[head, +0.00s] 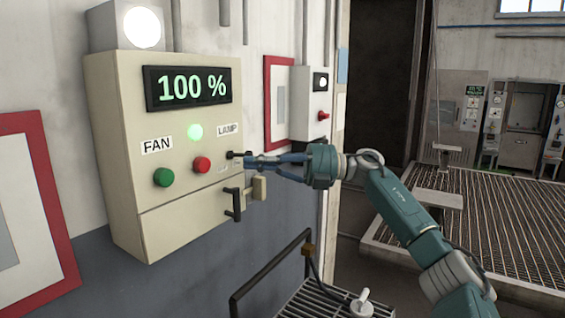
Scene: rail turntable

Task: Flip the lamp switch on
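A cream control box (170,225) on the wall carries a "LAMP" label (228,129) on its right side. A small dark lamp switch (236,155) sticks out below that label, partly hard to make out beside the fingertips. My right gripper (247,162) reaches in from the right, its fingers drawn together and the tips at or very close to the switch. I cannot tell whether they touch it. The fingers hold nothing that I can see. A round white lamp (142,27) glows above the box. My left gripper is out of view.
The box also bears a lit "100 %" display (192,87), a lit green indicator (195,132), a green button (164,177), a red button (202,165) and a dark handle (233,204) below. A railing (272,265) stands in front at the lower middle.

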